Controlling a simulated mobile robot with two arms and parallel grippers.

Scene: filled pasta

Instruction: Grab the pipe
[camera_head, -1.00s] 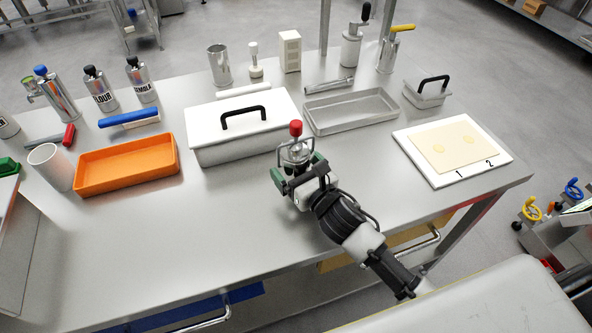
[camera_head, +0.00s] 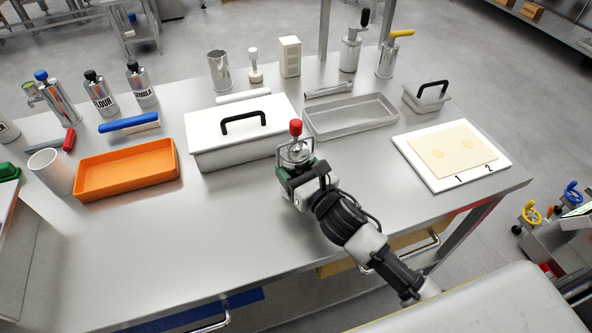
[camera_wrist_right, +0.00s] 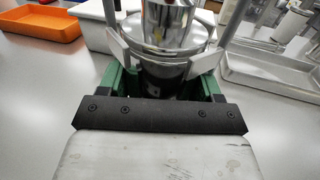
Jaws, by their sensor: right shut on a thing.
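My right gripper (camera_head: 297,168) is over the table's middle, in front of the white lidded box. It is shut on a shiny metal cylinder with a red top (camera_head: 296,130), which I take to be the pipe. The cylinder looks upright. Its lower end is hidden by the gripper, so I cannot tell whether it touches the table. My left gripper is not in view.
The white lidded box (camera_head: 202,147) stands just behind the gripper. An orange tray (camera_head: 128,184) is at left, a grey metal tray (camera_head: 352,127) behind right. A white board with a dough sheet (camera_head: 432,183) lies at right. The front left of the table (camera_head: 150,250) is clear.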

